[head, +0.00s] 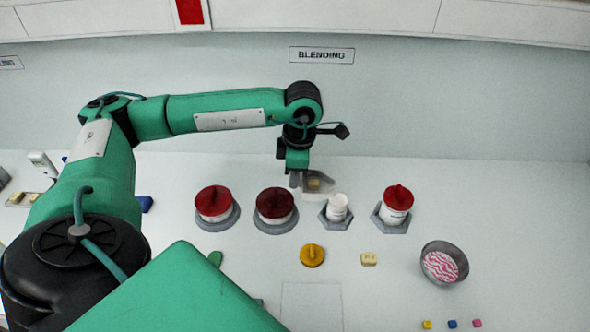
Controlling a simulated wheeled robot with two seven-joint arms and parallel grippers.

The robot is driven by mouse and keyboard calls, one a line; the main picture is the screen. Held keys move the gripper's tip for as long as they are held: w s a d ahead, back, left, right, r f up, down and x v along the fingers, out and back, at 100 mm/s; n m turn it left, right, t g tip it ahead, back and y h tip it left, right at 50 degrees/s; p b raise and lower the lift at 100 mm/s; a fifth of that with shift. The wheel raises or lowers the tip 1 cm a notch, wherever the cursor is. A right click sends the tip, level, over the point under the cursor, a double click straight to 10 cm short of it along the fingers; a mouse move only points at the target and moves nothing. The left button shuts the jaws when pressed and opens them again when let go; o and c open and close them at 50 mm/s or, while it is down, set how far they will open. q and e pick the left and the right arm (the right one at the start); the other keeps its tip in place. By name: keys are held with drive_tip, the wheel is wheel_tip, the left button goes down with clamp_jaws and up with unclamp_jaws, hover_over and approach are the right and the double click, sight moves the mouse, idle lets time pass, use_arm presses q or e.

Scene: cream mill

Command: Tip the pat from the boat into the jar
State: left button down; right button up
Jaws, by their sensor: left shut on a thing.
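My left gripper (297,180) reaches down at the back of the counter and is shut on the grey weighing boat (326,189). A small yellow pat (314,184) lies in the boat. The boat is just behind and left of an open white jar (337,210), which stands upright in a grey hexagonal base. The boat looks close to the jar's mouth, but I cannot tell its height above it. The jar's inside is too small to make out. My right gripper is not in view.
A grey bowl (458,252) is at right; several small coloured cubes (452,324) lie near the front.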

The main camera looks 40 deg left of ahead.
use_arm(q)
drive_tip(key=shift+w+d+f+y+p, duration=0.1)
drive_tip(key=shift+d+f+y+p, duration=0.1)
drive_tip(key=shift+f+y+p, duration=0.15)
drive_tip(key=shift+w+d+r+g+y+p, duration=0.2)
drive_tip(key=shift+r+g+y+p, duration=0.2)
drive_tip(key=shift+p, duration=0.45)
drive_tip(key=shift+w+d+r+g+y+p, duration=0.15)
drive_tip(key=shift+d+r+g+y+p, duration=0.2)
drive_tip(key=shift+p, duration=0.5)
drive_tip(key=shift+w+d+r+g+y+p, duration=0.3)
drive_tip(key=shift+r+g+y+p, duration=0.3)
drive_tip(key=shift+p, duration=0.85)
drive_tip(key=shift+w+d+g+y+p, duration=0.15)
drive_tip(key=shift+g+y+p, duration=0.2)
drive_tip(key=shift+p, duration=0.5)
drive_tip(key=shift+w+d+r+g+y+p, duration=0.3)
drive_tip(key=shift+w+d+r+y+p, duration=0.25)
drive_tip(key=shift+p, duration=1.95)
drive_tip(key=shift+w+d+r+g+y+p, duration=0.15)
drive_tip(key=shift+d+g+y+p, duration=0.35)
drive_tip(key=shift+p, duration=1.35)
drive_tip(key=shift+w+d+r+g+y+p, duration=0.25)
drive_tip(key=shift+y+p, duration=0.45)
drive_tip(key=shift+p, duration=0.55)
drive_tip(key=shift+w+d+g+y, duration=0.3)
drive_tip(key=shift+d+g+y, duration=0.05)
drive_tip(key=shift+d+y, duration=0.05)
